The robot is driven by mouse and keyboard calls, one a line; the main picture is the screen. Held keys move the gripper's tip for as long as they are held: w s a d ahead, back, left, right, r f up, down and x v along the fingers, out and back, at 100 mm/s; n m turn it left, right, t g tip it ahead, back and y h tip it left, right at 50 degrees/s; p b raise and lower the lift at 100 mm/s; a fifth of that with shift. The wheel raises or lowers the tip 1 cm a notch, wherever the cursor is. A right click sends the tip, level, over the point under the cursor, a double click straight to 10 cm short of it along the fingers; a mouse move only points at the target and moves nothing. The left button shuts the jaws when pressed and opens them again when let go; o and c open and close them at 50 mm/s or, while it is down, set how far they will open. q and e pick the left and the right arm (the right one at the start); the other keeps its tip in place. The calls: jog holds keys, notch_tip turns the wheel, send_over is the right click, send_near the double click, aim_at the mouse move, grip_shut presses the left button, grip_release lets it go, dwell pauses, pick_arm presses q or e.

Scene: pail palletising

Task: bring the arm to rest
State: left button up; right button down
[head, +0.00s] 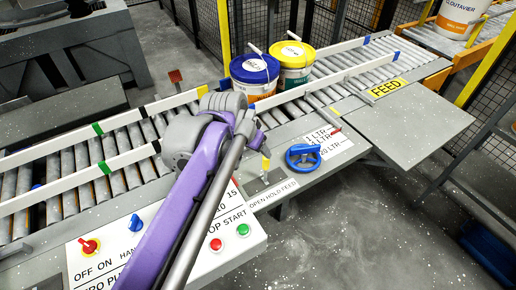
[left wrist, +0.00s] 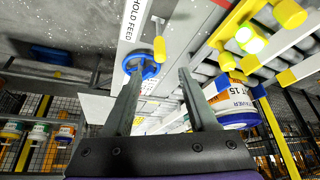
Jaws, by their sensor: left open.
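My left arm rises from the bottom of the head view, a purple link ending in a grey joint over the conveyor's near side. Its gripper cannot be made out there. In the left wrist view my left gripper (left wrist: 160,75) has its two dark fingers apart, with nothing between them. A pail with a blue lid (head: 254,68) stands on the rollers beyond the arm; a pail also shows just right of the fingers in the left wrist view (left wrist: 232,106). A pail with a yellow lid (head: 292,55) stands close beside the blue-lidded one. My right gripper is not in view.
The roller conveyor (head: 120,138) with white rails runs diagonally across. A blue handwheel (head: 303,157), a lever (head: 265,165) and a control panel (head: 225,240) lie along its near side. A grey plate (head: 415,120) sits by the FEED sign (head: 388,88).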

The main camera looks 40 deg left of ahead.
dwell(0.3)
pick_arm(q)
jog(key=s+d+f+m+p, duration=0.1)
jog(key=s+d+f+p, duration=0.5)
jog(key=s+d+f, duration=0.2)
jog(key=s+d, duration=0.2)
jog(key=d, duration=0.1)
jog(key=shift+s+d+f, duration=0.25)
jog(key=shift+s+d, duration=0.1)
jog(key=shift+d, duration=0.05)
dwell(2.4)
jog(key=shift+c, duration=0.6)
jog(key=shift+a, duration=0.15)
